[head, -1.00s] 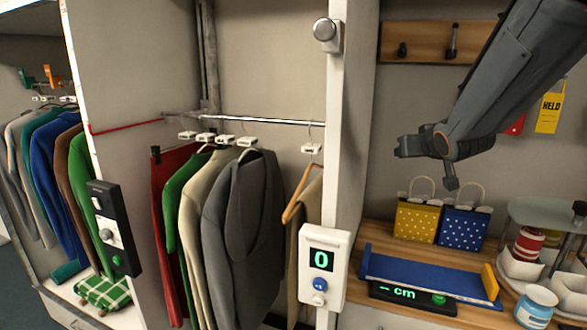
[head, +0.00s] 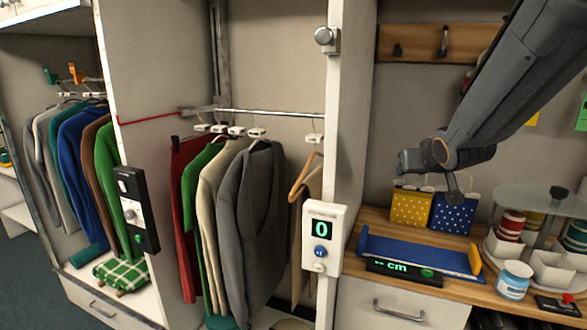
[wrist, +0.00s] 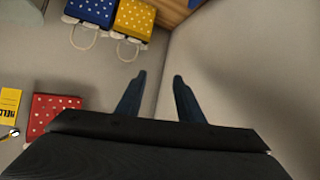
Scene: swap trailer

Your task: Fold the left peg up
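A wooden board (head: 421,43) is fixed to the back wall at the upper right of the head view, with two dark pegs on it. The left peg (head: 398,50) looks short and stubby. The right peg (head: 443,42) looks longer and stands vertical against the board. Whether the left peg is folded is too small to tell. My gripper (head: 455,188) hangs below and a little right of the board, in front of the gift bags and apart from the pegs. In the wrist view my gripper (wrist: 160,82) has its two fingers apart with nothing between them. The pegs do not show there.
Below are a yellow bag (head: 411,207), a blue bag (head: 453,214), a blue tray (head: 420,252) and a tiered stand (head: 540,203) on a wooden counter. A white post (head: 347,130) stands left of the board. Hanging clothes (head: 245,225) fill the bay beyond it.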

